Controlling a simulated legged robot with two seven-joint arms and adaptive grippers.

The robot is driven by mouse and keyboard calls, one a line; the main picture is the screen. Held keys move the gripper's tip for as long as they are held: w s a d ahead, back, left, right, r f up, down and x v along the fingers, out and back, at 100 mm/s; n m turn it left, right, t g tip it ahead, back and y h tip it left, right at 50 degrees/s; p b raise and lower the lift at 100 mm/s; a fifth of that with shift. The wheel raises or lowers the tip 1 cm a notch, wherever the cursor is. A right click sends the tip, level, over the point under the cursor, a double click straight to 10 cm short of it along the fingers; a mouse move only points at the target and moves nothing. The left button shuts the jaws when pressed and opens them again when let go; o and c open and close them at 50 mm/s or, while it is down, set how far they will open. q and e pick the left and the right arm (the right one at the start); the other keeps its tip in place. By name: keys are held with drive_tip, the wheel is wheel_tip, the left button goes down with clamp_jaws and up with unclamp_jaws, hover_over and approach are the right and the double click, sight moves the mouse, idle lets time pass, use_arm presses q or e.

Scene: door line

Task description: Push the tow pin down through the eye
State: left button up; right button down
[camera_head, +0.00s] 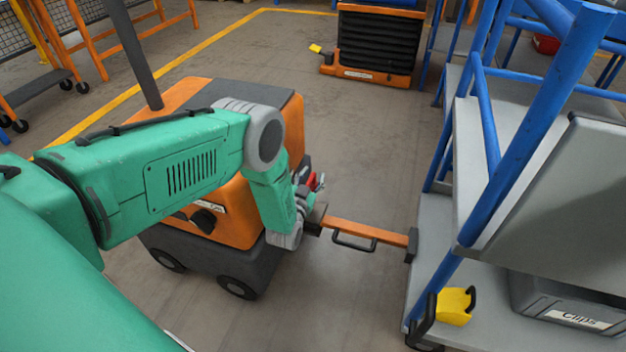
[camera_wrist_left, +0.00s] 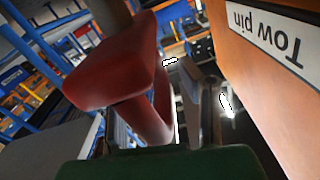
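The tow pin's red handle (camera_head: 312,181) shows small beside my left gripper (camera_head: 306,197) in the head view, at the right side of the orange tugger (camera_head: 235,210). In the left wrist view the red handle (camera_wrist_left: 118,72) is large and close to the camera, with grey finger parts (camera_wrist_left: 198,100) just right of it. I cannot tell if the fingers touch or grip it. An orange tow bar (camera_head: 365,231) runs from the tugger to the blue-framed cart (camera_head: 520,150). The eye and the pin's lower end are hidden by my gripper. My right gripper is not in view.
A "Tow pin" label (camera_wrist_left: 268,32) is on the orange panel close to the gripper's right. A yellow block (camera_head: 455,305) and a grey "Clips" bin (camera_head: 575,305) are on the cart's lower deck. Open floor lies behind the bar, before a black and orange unit (camera_head: 377,45).

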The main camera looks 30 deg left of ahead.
use_arm(q)
drive_tip(key=shift+w+a, duration=0.1)
drive_tip(key=shift+a, duration=0.05)
clamp_jaws()
wheel_tip(320, 180, down, 8)
drive_tip(key=shift+r, duration=0.1)
idle(0.3)
drive_tip(key=shift+s+f, duration=0.2)
unclamp_jaws()
drive_tip(key=shift+w, duration=0.1)
drive_tip(key=v, duration=1.2)
